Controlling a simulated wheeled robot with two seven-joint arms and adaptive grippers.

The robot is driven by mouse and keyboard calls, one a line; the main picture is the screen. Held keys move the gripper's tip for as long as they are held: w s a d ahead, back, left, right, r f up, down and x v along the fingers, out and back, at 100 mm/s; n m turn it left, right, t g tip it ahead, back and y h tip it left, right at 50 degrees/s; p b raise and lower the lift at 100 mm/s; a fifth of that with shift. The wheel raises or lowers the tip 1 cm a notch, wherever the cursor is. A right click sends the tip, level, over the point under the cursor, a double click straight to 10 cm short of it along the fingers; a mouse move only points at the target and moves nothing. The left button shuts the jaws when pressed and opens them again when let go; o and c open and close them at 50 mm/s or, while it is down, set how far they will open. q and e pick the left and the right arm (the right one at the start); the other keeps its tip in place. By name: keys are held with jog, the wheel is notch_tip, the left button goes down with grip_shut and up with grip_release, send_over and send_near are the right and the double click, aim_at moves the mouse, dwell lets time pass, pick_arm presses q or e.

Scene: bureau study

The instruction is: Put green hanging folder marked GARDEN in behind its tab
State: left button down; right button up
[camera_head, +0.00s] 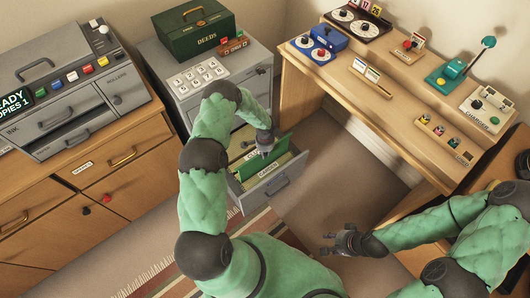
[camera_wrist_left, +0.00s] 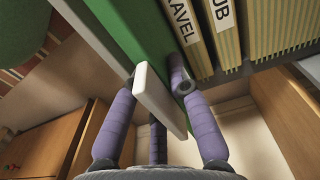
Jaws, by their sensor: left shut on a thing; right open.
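My left gripper (camera_head: 266,150) is over the open grey drawer (camera_head: 284,182). In the left wrist view its purple fingers (camera_wrist_left: 160,90) are shut on a green hanging folder (camera_wrist_left: 120,30), one on each side of its pale tab (camera_wrist_left: 158,98). The tab's writing does not show there. Beside the green folder are tan folders with tabs reading TRAVEL (camera_wrist_left: 183,18) and "UB" (camera_wrist_left: 221,12), partly cut off. In the head view green (camera_head: 254,170) shows in the drawer below the gripper; small labels are hard to read. My right gripper (camera_head: 342,240) is open and empty, above the floor.
The grey cabinet (camera_head: 172,92) carries a green DEEDS box (camera_head: 199,32) and a number pad (camera_head: 201,77). A wooden desk (camera_head: 345,92) with several small devices stands at right. A wooden cabinet with a grey copier (camera_head: 75,90) stands at left. Floor between drawer and desk is clear.

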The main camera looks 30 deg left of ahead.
aim_at(265, 164)
pick_arm(q)
jog(key=shift+f+b, duration=0.4)
jog(key=shift+f, duration=5.25)
jog(key=c, duration=1.1)
grip_release()
notch_tip(265, 164, up, 12)
